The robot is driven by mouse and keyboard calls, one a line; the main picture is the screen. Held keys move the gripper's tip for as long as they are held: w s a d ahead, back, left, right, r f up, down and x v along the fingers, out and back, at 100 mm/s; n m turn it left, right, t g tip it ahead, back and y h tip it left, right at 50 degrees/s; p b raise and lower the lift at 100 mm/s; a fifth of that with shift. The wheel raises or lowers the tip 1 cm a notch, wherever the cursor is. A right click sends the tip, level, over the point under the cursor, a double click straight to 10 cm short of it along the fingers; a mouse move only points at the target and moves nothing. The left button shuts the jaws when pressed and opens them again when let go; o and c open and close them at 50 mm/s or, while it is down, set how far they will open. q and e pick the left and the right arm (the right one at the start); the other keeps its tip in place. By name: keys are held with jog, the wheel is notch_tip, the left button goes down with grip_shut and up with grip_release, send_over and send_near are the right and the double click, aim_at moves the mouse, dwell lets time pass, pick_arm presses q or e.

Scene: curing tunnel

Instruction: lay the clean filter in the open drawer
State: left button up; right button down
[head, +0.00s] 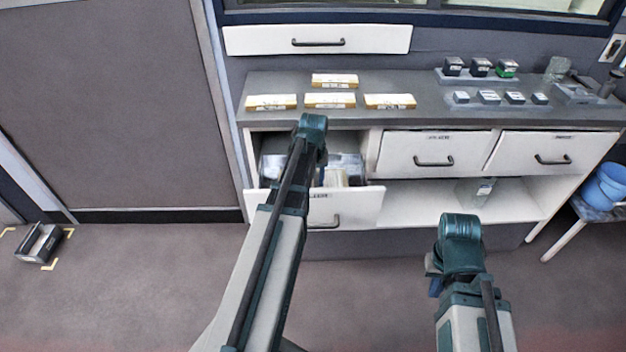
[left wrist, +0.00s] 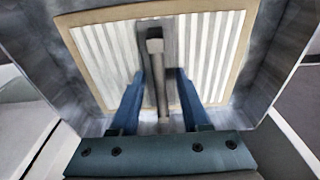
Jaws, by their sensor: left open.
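The open drawer (head: 350,206) juts from the left of the cabinet below the counter. In the left wrist view its grey inner walls (left wrist: 285,50) surround the filter (left wrist: 105,50), which has clean white pleats and a tan frame. The filter lies flat in the drawer; a pale piece of it shows in the head view (head: 335,178). My left gripper (left wrist: 160,75) is open over the filter, with its fingers on either side of a dark grey upright grip, apart from it. In the head view my left arm hides the gripper. My right gripper (head: 436,272) hangs over the floor, its fingers mostly hidden.
Several flat white-and-yellow boxes (head: 332,80) lie on the counter (head: 420,92). Small dark blocks (head: 480,67) stand at the back right. Two closed drawers (head: 433,154) are right of the open one. A blue bucket (head: 604,187) stands far right.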

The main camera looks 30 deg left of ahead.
pick_arm(q)
notch_tip(320, 180, up, 12)
jog(key=s+p, duration=0.1)
jog(key=p, duration=1.1)
jog(key=shift+d, duration=0.4)
pick_arm(e)
notch_tip(320, 180, up, 12)
pick_arm(q)
jog(key=shift+s+r, duration=0.1)
jog(key=shift+r, duration=0.1)
pick_arm(e)
jog(key=shift+r, duration=0.2)
